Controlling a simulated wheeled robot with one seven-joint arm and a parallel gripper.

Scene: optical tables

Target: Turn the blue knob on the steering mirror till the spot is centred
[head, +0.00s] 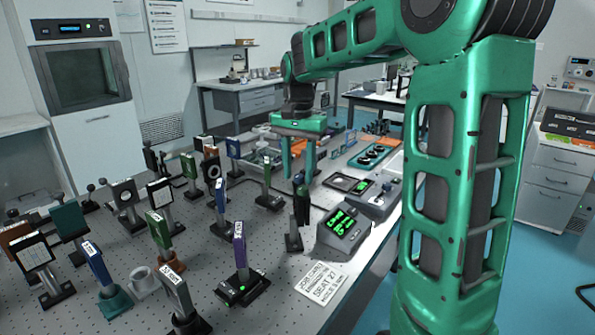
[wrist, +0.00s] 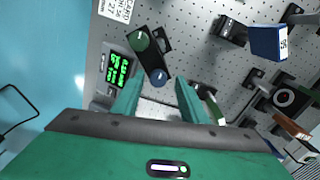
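The steering mirror appears in the wrist view as a dark mount (wrist: 149,57) with a blue knob (wrist: 159,76) at its near end and a green knob (wrist: 139,40) at its far end. My gripper (wrist: 160,88) is open, and the blue knob shows in the gap between its fingers, with nothing gripped. In the head view my gripper (head: 298,172) points down over the table, near a dark post-mounted optic (head: 301,207). The blue knob cannot be made out there. A box with green digits (head: 344,225) stands right of that optic. I cannot make out the spot.
Several post-mounted optics crowd the left and front of the perforated table, including a purple one (head: 239,245) and a blue one (head: 97,262). A small screen unit (head: 346,183) stands behind the digit box. A printed card (head: 319,283) lies near the table's right edge.

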